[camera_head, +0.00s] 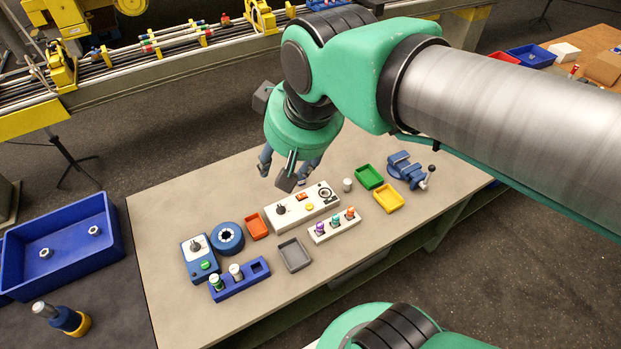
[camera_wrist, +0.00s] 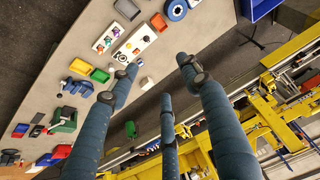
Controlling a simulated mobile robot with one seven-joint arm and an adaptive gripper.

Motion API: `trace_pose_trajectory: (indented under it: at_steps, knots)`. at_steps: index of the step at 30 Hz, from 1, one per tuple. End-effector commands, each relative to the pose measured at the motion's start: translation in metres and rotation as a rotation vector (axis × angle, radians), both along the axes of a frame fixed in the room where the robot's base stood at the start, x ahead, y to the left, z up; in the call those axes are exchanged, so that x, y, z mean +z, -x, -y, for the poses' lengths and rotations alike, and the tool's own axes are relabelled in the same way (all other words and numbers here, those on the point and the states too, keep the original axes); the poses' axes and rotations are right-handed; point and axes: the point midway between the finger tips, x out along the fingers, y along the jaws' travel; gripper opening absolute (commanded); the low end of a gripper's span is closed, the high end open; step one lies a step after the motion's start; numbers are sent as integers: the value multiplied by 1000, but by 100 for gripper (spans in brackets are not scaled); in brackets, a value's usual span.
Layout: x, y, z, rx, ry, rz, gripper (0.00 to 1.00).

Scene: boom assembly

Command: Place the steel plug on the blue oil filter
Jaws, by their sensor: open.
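The steel plug (camera_head: 347,185) is a small pale grey cylinder. It stands on the table between the white control panel and the green tray. The blue oil filter (camera_head: 228,238) is a thick blue ring with a dark centre, on the left part of the table. It also shows at the top of the wrist view (camera_wrist: 177,9). My gripper (camera_head: 285,173) hangs over the back of the table, behind the white panel, apart from both. In the wrist view its fingers (camera_wrist: 160,76) are spread and empty. I cannot pick out the plug for certain there.
The white panel (camera_head: 289,211), orange tray (camera_head: 257,226), grey tray (camera_head: 294,255), green tray (camera_head: 369,177), yellow tray (camera_head: 389,198) and blue vise (camera_head: 407,170) crowd the table. A blue bin (camera_head: 62,240) stands at the left. The table's near right is clear.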

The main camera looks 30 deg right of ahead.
Motion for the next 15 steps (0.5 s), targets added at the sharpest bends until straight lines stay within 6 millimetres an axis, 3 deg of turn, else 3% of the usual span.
trace_pose_trajectory:
  at_steps: [6,15]
  knots:
    - [-18,38,21,-43,6,33,48]
    - [-29,54,28,-58,10,44,48]
